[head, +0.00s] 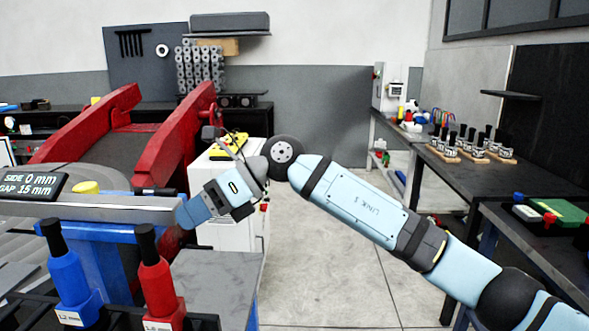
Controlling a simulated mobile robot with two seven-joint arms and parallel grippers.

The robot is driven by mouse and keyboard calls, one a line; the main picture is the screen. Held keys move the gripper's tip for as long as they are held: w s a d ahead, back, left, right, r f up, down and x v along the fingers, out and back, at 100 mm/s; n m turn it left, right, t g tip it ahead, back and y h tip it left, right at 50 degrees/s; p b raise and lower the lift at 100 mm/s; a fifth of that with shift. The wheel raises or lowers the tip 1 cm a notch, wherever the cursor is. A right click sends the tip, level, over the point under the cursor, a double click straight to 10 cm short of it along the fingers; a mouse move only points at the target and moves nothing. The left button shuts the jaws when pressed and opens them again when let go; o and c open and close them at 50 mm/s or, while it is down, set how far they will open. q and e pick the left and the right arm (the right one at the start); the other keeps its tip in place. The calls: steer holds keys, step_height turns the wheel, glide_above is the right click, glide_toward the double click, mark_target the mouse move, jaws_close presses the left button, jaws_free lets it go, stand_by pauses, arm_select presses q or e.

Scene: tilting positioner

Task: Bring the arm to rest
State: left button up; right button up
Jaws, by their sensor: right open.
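My right arm (365,205) comes in from the lower right, bends at a dark round joint, and reaches back to the left. Its right gripper (184,216) is at the end of the light blue wrist, beside the right end of the grey bar (120,206) on the blue frame. The gripper is open, and I see nothing held in it. Its fingertips are small and partly hard to make out. My left gripper is not in view.
A red-handled tool (158,280) and a blue-handled tool (65,275) stand in a front rack, close below the right gripper. Red positioner arms (175,140) rise behind. A white cabinet (222,232) stands behind the wrist. Dark benches (455,172) line the right; the floor (325,270) between is clear.

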steer(key=s+d+f+n+t, duration=0.1)
steer(key=d+f+n+t, duration=1.1)
steer(key=n, duration=0.5)
steer(key=d+f+n+t, duration=0.8)
steer(key=f+n+t, duration=0.2)
steer(key=f+n, duration=0.5)
steer(key=s+d+f+m+g+h, duration=0.45)
steer(key=s+d+f, duration=0.25)
steer(key=s+f, duration=0.4)
steer(key=s+d+f+m+g+h, duration=0.4)
steer(key=s+d+f+m, duration=0.25)
steer(key=s+f, duration=0.5)
arm_select(q)
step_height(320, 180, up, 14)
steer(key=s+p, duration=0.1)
steer(key=p, duration=1.5)
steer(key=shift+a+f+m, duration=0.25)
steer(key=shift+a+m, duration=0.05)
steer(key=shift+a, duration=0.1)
arm_select(e)
step_height(320, 180, up, 14)
steer(key=d+n+t, duration=0.1)
steer(key=shift+w+d+n, duration=0.25)
steer(key=shift+d+n, duration=0.05)
steer(key=shift+d, duration=0.05)
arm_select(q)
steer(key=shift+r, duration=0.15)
